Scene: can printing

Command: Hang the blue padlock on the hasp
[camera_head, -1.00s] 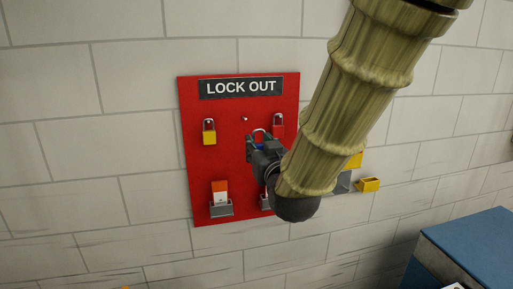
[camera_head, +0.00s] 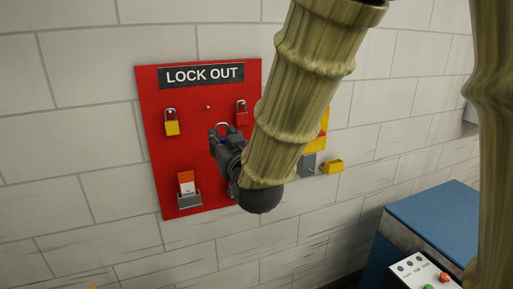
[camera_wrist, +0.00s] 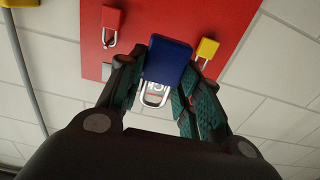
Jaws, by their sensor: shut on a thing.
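The blue padlock (camera_wrist: 167,62) is held between the two fingers of my gripper (camera_wrist: 160,85), with its silver shackle (camera_wrist: 146,98) clear of the fingers. In the head view, the shackle (camera_head: 220,127) shows just above my gripper (camera_head: 222,147), with a little blue visible beneath it. My gripper is in front of the red LOCK OUT board (camera_head: 160,156), below an empty peg (camera_head: 208,107). Whether the padlock touches the board cannot be told. I cannot clearly pick out a hasp. My arm hides the board's lower right part.
A yellow padlock (camera_head: 172,128) and a red padlock (camera_head: 242,118) hang on the board. A grey holder (camera_head: 189,200) with a red-and-white tag is below. A grey box (camera_head: 307,165) and yellow piece (camera_head: 333,167) are right of my arm. A blue cabinet (camera_head: 435,213) stands at lower right.

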